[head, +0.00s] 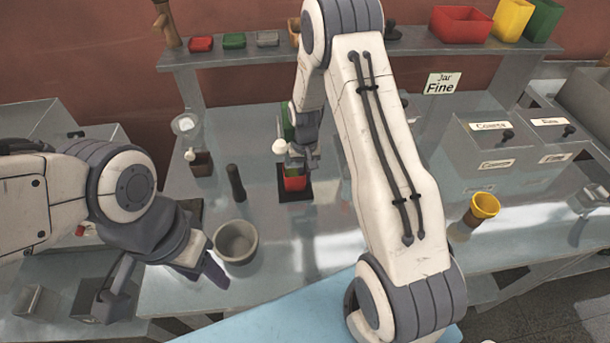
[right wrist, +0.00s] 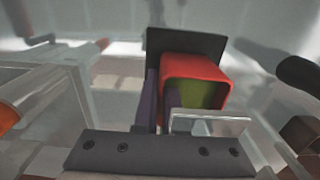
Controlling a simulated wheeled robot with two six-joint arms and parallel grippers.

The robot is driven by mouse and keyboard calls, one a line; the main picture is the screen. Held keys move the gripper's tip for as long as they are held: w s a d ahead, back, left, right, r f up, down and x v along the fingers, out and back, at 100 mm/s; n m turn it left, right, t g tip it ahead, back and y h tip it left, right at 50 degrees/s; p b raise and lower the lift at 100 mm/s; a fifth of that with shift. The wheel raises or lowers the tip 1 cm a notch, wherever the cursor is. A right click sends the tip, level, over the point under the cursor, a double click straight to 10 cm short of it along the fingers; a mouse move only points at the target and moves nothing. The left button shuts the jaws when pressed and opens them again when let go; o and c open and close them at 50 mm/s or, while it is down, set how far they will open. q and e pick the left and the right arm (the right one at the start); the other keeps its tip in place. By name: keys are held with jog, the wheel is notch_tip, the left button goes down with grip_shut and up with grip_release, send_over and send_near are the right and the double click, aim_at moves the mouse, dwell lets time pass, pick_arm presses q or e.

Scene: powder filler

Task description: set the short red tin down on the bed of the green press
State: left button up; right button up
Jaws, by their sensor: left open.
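The short red tin (head: 295,183) is at the black bed (head: 282,196) of the green press (head: 287,118) in the middle of the bench. In the right wrist view the tin (right wrist: 192,68) shows its red wall and a green inside, with the black bed (right wrist: 160,40) behind it. My right gripper (head: 300,161) is over the tin; its dark fingers (right wrist: 160,105) appear closed on the tin's near wall, one outside and one inside. I cannot tell whether the tin's base touches the bed. My left gripper (head: 208,268) is open and empty, next to a grey bowl (head: 236,243).
A dark pestle-like rod (head: 235,183) and a small brown box (head: 201,164) stand left of the press. A yellow cup (head: 484,206) and drawer units (head: 490,150) are at the right. The front middle of the bench is clear.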

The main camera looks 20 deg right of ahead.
jog(key=o, duration=0.3)
jog(key=shift+r, duration=0.1)
